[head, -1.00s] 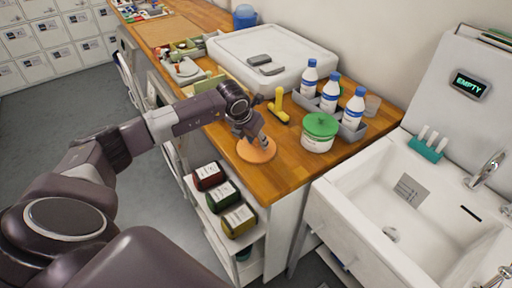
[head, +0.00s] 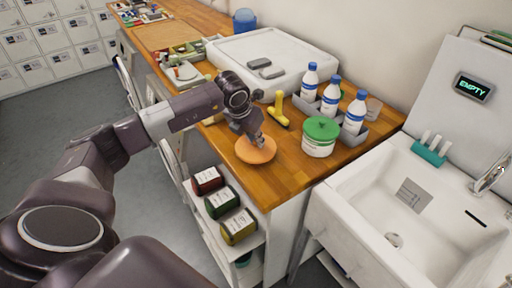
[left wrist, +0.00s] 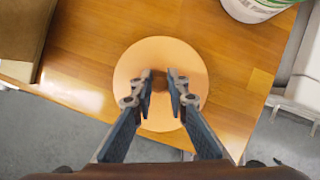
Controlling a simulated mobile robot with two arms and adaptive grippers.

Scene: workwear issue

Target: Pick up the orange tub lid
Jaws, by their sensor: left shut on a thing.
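The orange tub lid (head: 248,154) is a flat round disc near the front edge of the wooden counter. My left gripper (head: 258,143) is over it and shut on the lid's middle. In the left wrist view the lid (left wrist: 195,62) lies below the two fingers (left wrist: 160,78), which sit on either side of a small knob at its centre. The fingers partly cover the knob. I cannot tell whether the lid is raised off the counter. My right gripper is not in view.
A white tub with a green lid (head: 320,137) stands to the right of the orange lid. A yellow brush-like tool (head: 278,112) and a grey caddy with white bottles (head: 331,95) are behind. A sink (head: 410,215) lies to the right.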

